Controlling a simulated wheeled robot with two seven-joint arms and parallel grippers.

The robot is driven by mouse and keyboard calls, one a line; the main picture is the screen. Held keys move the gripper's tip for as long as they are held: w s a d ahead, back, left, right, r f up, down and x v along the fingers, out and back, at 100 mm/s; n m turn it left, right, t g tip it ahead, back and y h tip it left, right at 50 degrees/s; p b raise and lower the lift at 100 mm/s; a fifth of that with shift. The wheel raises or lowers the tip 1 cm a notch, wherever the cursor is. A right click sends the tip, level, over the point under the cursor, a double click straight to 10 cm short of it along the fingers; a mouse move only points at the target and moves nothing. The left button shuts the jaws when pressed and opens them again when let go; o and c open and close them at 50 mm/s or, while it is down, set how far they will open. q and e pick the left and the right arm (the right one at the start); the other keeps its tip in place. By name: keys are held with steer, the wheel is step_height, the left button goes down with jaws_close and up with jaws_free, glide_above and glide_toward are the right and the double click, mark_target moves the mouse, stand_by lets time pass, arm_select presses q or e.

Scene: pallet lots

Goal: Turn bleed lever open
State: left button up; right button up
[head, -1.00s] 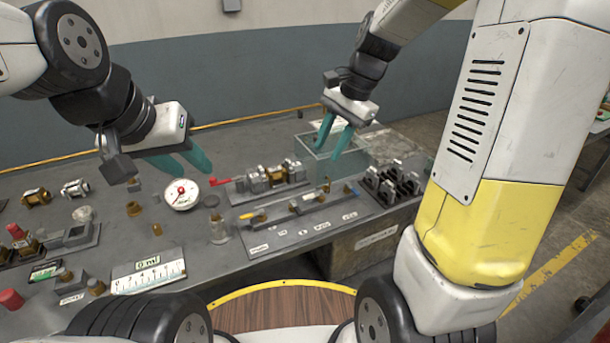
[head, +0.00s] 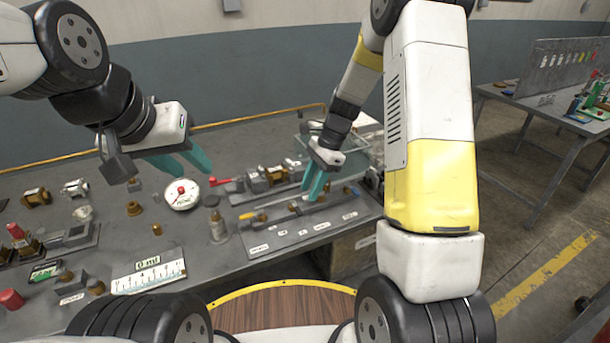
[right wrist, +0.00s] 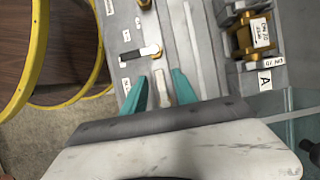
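A grey lever panel (head: 285,238) with small white labels lies on the bench. A yellow-handled lever (head: 248,216) is at its left end. In the right wrist view a lever with a black and white handle (right wrist: 140,52) sits crosswise on a brass pivot. My right gripper (head: 313,193) is low over the panel. In the right wrist view its open teal fingers (right wrist: 163,82) stand on either side of a cream handle (right wrist: 162,92), with gaps showing. I cannot read which label marks the bleed lever. My left gripper (head: 190,163) is open and empty above the bench, near the gauge.
A white dial gauge (head: 182,195) and a valve assembly with a red lever (head: 219,182) stand behind and left of the panel. A clear bin (head: 352,158) is behind my right gripper. A bottle (head: 217,228) stands left of the panel.

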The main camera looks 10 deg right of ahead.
steer(key=shift+a+f, duration=0.1)
steer(key=shift+f, duration=0.2)
jaws_close()
